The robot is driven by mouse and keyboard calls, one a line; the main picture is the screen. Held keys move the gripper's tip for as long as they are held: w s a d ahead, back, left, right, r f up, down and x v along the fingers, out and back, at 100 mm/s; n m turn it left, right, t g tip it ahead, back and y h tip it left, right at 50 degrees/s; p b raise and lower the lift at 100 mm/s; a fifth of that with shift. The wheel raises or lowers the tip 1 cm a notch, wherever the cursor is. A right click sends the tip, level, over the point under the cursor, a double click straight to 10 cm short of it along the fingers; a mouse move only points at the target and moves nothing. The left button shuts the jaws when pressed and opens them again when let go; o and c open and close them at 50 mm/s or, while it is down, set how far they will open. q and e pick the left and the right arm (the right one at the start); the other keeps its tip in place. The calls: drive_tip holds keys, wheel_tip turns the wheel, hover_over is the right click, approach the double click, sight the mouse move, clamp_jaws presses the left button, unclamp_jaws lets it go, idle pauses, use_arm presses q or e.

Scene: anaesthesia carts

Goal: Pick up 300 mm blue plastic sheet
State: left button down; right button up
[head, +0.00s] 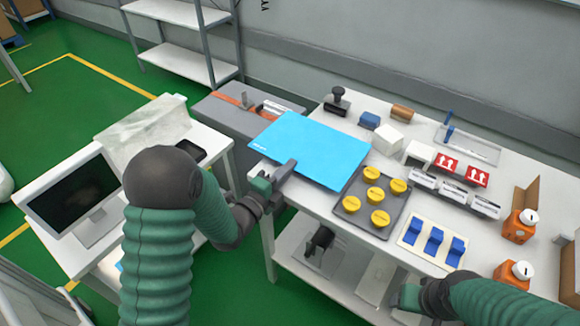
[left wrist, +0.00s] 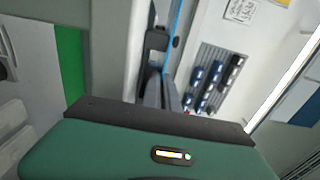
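The blue plastic sheet (head: 312,143) is a flat, bright blue rectangle at the left end of the white table, with small white print near its left corner. My left gripper (head: 287,170) is at the sheet's near edge, one finger showing over its top face. In the left wrist view the sheet (left wrist: 174,35) shows edge-on as a thin blue line running between the close-set fingers (left wrist: 164,85), which look shut on it. My right gripper (head: 408,297) is low at the table's front, away from the sheet; its fingers are not clear.
A grey tray with yellow round pieces (head: 351,204) lies right of the sheet, with a white plate of blue blocks (head: 413,240) beyond it. White boxes (head: 387,138) and red-marked boxes stand behind. A grey cart (head: 218,118) is behind left; a monitor (head: 75,195) stands far left.

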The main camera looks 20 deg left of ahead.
use_arm(q)
drive_tip(key=shift+f, duration=0.1)
wheel_tip(320, 180, up, 2)
drive_tip(key=shift+r+p, duration=0.15)
drive_tip(key=shift+p, duration=0.6)
drive_tip(key=shift+s+a, duration=0.1)
drive_tip(key=r+p+v, duration=0.3)
drive_tip(key=p+v, duration=0.8)
drive_tip(key=v, duration=0.4)
drive_tip(key=shift+s, duration=0.35)
drive_tip(key=shift+a, duration=0.15)
